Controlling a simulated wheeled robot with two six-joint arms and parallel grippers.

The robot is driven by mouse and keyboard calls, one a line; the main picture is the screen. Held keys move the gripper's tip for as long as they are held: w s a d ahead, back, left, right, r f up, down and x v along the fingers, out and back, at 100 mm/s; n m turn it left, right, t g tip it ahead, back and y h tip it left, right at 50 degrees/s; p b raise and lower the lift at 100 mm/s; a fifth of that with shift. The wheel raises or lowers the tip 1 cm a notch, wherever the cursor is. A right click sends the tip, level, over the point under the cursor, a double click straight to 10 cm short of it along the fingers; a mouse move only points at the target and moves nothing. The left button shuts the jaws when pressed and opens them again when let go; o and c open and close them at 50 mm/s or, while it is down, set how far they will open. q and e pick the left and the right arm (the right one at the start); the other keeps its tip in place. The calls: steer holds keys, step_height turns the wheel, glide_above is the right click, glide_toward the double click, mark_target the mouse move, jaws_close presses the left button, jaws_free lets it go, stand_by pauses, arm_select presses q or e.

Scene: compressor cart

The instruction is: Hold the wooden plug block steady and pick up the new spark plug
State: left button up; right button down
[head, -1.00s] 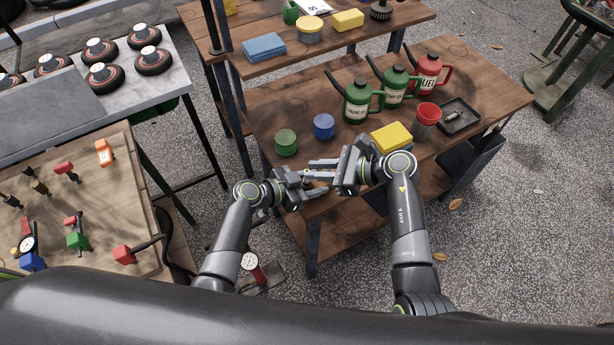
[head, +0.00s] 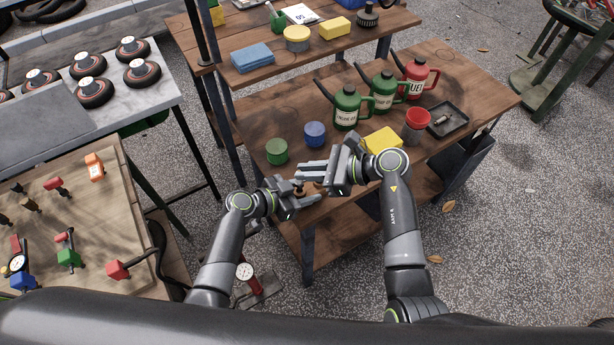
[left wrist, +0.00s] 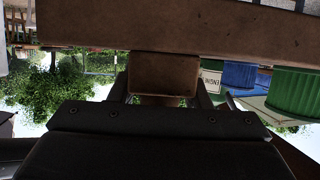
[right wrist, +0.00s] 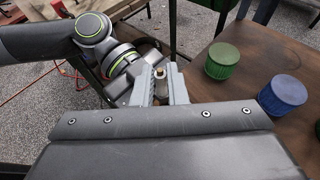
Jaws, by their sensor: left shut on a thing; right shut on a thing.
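My left gripper (head: 300,196) is shut on the small wooden plug block (left wrist: 164,74) at the near edge of the wooden bench. The left wrist view is upside down and shows the block between the fingers. My right gripper (head: 312,172) is just above and beside the left one, its fingers pointing left. In the right wrist view the new spark plug (right wrist: 160,88), pale with a brass-coloured end, is upright between the right fingers. Its lower end is hidden, so I cannot tell whether it is clear of the block.

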arm_select(q)
steer(key=o, duration=1.1)
arm_select(e)
step_height(320, 180, up, 7)
arm_select(q)
steer(key=shift+s+a, duration=0.1)
arm_select(e)
steer(key=shift+r, duration=0.1)
